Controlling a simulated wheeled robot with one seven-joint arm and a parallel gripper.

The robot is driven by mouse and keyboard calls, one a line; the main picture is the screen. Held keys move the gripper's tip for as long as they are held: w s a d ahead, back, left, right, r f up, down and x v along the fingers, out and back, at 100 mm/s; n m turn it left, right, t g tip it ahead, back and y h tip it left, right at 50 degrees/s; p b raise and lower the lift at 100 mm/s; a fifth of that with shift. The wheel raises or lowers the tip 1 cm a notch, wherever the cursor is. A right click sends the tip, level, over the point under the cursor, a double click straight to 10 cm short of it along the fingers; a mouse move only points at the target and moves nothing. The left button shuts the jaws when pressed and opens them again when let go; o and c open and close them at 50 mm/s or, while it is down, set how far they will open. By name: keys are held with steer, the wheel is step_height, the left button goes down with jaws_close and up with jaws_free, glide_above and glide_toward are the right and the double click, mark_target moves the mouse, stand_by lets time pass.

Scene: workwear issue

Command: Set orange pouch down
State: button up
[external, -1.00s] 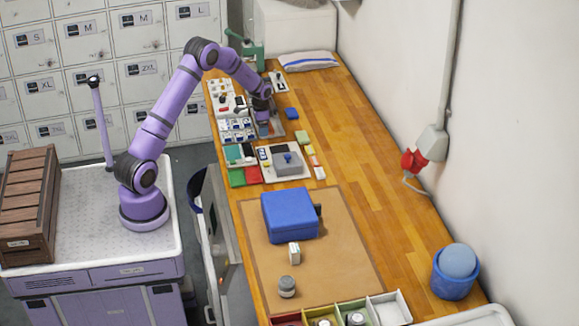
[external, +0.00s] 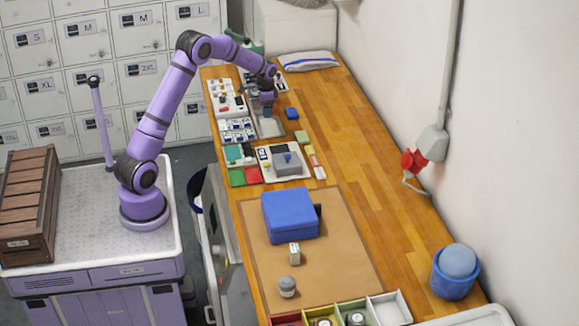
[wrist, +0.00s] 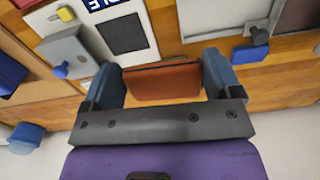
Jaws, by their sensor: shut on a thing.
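The orange pouch (wrist: 163,83) is between the two blue-grey fingers of my gripper (wrist: 162,74) in the wrist view. Both fingers press on its sides, and wooden table shows beyond it. In the external view my gripper (external: 267,101) hangs over the far part of the bench, above the far end of a grey tray (external: 270,130). The pouch cannot be made out clearly there. How far the pouch is above the surface is hard to tell.
A blue block (external: 291,113) lies right of the tray. A white board with a grey box (external: 291,166) sits nearer, then a blue case (external: 290,216) on a brown mat (external: 345,245). The bench's right side (external: 350,150) is clear wood.

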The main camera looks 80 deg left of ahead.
steer(key=w+d+m, duration=0.2)
steer(key=w+d, duration=0.3)
steer(key=d, duration=0.3)
steer(key=w+d+m, duration=0.3)
steer(key=w+d, duration=0.1)
steer(key=d, duration=0.4)
steer(key=m, duration=1.2)
glide_above(332, 248)
step_height(332, 248, down, 4)
step_height(332, 248, down, 11)
steer(key=shift+f, duration=0.1)
steer(key=o, duration=0.7)
steer(key=shift+o, duration=0.2)
